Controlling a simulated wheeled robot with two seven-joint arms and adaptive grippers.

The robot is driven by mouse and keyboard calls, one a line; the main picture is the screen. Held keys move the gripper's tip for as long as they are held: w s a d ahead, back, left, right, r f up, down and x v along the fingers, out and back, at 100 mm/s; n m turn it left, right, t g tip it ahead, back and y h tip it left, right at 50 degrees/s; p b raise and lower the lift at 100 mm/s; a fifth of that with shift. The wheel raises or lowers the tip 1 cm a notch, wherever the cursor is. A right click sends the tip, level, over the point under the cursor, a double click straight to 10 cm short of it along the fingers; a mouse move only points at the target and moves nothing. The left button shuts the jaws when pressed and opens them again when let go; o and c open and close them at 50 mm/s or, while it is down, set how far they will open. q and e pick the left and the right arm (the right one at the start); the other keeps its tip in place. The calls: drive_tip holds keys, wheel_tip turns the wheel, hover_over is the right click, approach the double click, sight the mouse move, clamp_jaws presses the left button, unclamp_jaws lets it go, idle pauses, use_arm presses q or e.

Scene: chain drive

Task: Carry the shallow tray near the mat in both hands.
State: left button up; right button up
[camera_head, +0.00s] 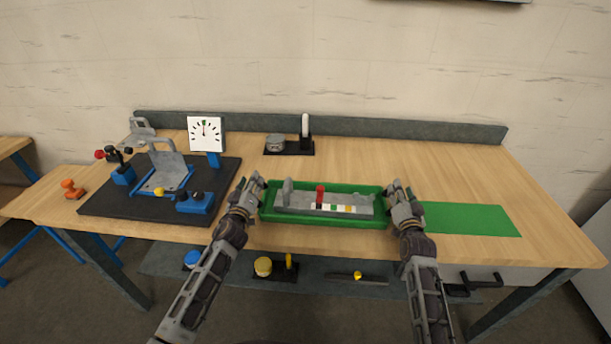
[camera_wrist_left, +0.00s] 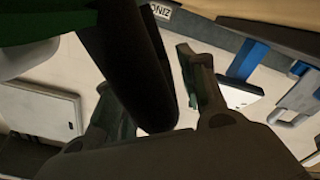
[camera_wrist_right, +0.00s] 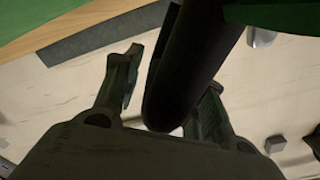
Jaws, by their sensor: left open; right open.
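The shallow green tray (camera_head: 325,222) sits on the workbench just left of the flat green mat (camera_head: 470,219). It holds a grey fixture (camera_head: 288,196) with a red piece and a row of small coloured blocks. My left gripper (camera_head: 254,188) is at the tray's left end and my right gripper (camera_head: 398,191) is at its right end. Both are open. In each wrist view a dark rounded bar, seemingly a tray handle, lies between the spread fingers: left (camera_wrist_left: 135,70), right (camera_wrist_right: 190,65). Contact with the fingers cannot be told.
A black board (camera_head: 130,207) with blue fixtures and a grey bracket is at left, near a white dial (camera_head: 206,134). A small black stand (camera_head: 290,149) is behind the tray. A low grey ledge runs along the back. The bench right of the mat is clear.

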use_arm(q)
drive_tip(key=shift+s+f, duration=0.1)
drive_tip(key=shift+s, duration=0.05)
use_arm(e)
drive_tip(key=shift+f, duration=0.1)
use_arm(q)
drive_tip(key=shift+s, duration=5.9)
use_arm(e)
drive_tip(key=shift+s, duration=0.15)
drive_tip(key=shift+s, duration=5.9)
